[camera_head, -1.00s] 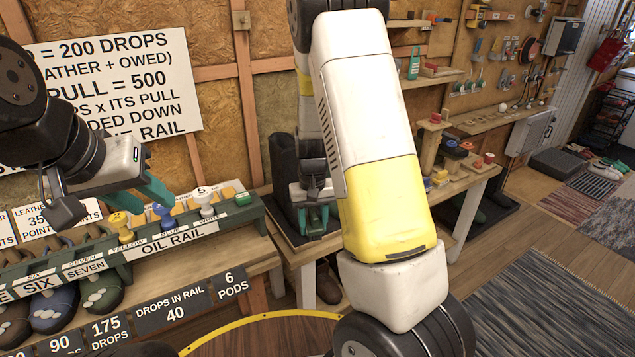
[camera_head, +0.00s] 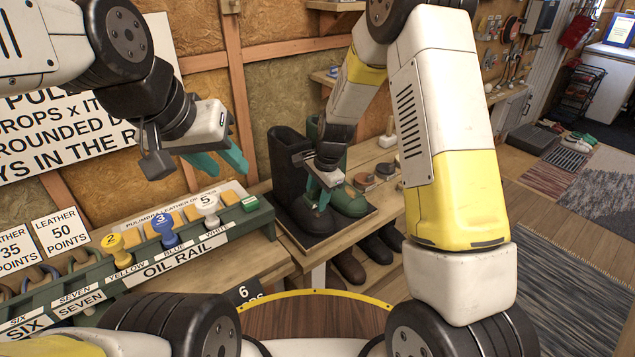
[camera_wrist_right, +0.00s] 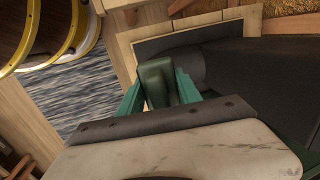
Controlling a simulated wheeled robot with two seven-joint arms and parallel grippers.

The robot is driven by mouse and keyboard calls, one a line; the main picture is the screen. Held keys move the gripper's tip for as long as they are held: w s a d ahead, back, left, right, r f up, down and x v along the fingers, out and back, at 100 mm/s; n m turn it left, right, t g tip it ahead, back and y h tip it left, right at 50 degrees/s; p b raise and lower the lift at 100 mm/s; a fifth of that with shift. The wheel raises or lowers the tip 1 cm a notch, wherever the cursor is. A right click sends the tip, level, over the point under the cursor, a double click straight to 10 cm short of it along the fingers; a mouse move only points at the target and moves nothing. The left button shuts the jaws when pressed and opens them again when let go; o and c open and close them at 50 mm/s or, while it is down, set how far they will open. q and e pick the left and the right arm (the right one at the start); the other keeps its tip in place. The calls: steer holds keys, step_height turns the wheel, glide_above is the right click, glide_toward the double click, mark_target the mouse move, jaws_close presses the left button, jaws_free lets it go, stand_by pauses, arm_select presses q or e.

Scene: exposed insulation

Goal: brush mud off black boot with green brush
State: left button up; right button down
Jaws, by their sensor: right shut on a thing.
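The black boot (camera_head: 288,165) stands upright on a dark mat on the wooden bench, its toe toward the front. My right gripper (camera_head: 320,195) is over the boot's foot in the head view. In the right wrist view its teal fingers are shut on the green brush (camera_wrist_right: 156,82), with the dark boot (camera_wrist_right: 250,65) close to the right. The brush is mostly hidden in the head view. I cannot tell whether it touches the boot, and mud is not clearly visible. My left gripper (camera_head: 222,160) is open and empty above the oil rail.
The oil rail (camera_head: 185,255) with yellow, blue and white stoppers lies left of the boot. A green boot (camera_head: 350,200) stands just behind and right of the black one. Small round tins (camera_head: 364,180) sit further right. Shoes (camera_head: 350,266) are below the bench.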

mark_target(321, 216)
steer(key=shift+x, duration=2.75)
steer(key=shift+d+x, duration=0.2)
steer(key=shift+x, duration=1.1)
steer(key=shift+w, duration=0.2)
steer(key=shift+w+d+r, duration=0.1)
steer(key=shift+w+d, duration=0.45)
steer(key=shift+d, duration=0.25)
steer(key=shift+w+d, duration=0.55)
steer(key=shift+d, duration=0.2)
steer(key=shift+s+a, duration=0.6)
steer(key=shift+a, duration=0.2)
steer(key=shift+s+a, duration=0.6)
steer(key=shift+a, duration=0.25)
